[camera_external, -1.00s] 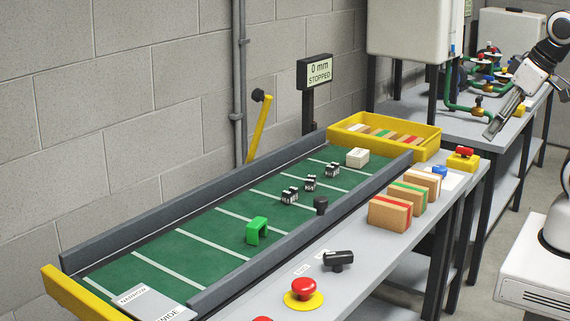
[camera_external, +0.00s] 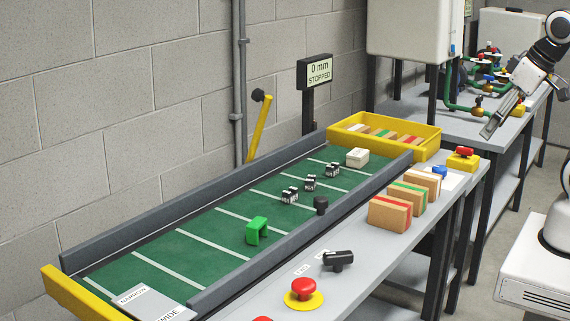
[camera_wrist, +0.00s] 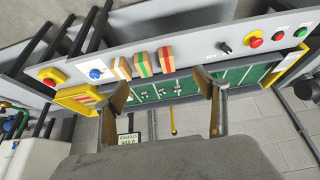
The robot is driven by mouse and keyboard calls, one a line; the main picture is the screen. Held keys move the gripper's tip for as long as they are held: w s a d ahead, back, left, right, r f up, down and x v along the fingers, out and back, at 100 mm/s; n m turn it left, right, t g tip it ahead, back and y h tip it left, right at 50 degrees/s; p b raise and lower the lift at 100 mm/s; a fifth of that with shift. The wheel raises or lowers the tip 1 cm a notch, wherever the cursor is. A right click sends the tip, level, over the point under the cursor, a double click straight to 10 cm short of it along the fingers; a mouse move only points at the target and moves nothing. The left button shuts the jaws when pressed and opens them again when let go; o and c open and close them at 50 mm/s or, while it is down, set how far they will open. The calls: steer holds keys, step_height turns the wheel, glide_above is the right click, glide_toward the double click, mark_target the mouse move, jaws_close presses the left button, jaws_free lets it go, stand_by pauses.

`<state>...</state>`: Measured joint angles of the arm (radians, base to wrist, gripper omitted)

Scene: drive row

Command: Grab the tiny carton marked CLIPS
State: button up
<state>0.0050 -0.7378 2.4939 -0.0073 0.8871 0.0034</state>
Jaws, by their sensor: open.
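A small cream carton (camera_external: 357,157) stands on the far end of the green belt (camera_external: 160,265). It bears faint print that I cannot read, so I cannot confirm it says CLIPS. My gripper (camera_external: 494,124) is at the upper right in the external view, in front of the back bench and well apart from the belt. In the wrist view my gripper (camera_wrist: 163,85) is open, with its two fingers wide apart and nothing visibly held. The belt shows beyond them there.
Striped cartons (camera_external: 389,212) stand on the grey ledge beside the belt. A yellow tray (camera_external: 432,148) lies at the belt's far end. Small black-and-white pieces (camera_external: 290,195), a green arch (camera_external: 257,230) and a dark post (camera_external: 321,205) are on or beside the belt.

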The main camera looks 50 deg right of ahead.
steer(key=w+d+t+h, duration=0.1)
steer(key=w+d, duration=0.5)
steer(key=w, duration=0.5)
steer(key=w+d+t+h, duration=0.1)
steer(key=w+d+t, duration=0.1)
steer(key=w+d, duration=0.65)
steer(key=w+d+t+h, duration=0.1)
steer(key=w+d, duration=0.4)
steer(key=w, duration=0.7)
steer(key=w+d+f+t+y, duration=0.1)
steer(key=w+d+f, duration=0.45)
steer(key=f, duration=0.25)
steer(key=w+d+f+t+y, duration=0.1)
steer(key=w+d+f+t, duration=0.1)
steer(key=w+d+f, duration=0.35)
steer(key=n+y, duration=0.1)
steer(key=y, duration=0.1)
glide_toward(360, 151)
steer(key=shift+w+a+r, duration=0.1)
steer(key=shift+w, duration=0.7)
steer(key=shift+s+f+t+y, duration=0.1)
steer(key=shift+f+t+y, duration=0.2)
steer(key=shift+f, duration=0.45)
steer(key=shift+x, duration=1.25)
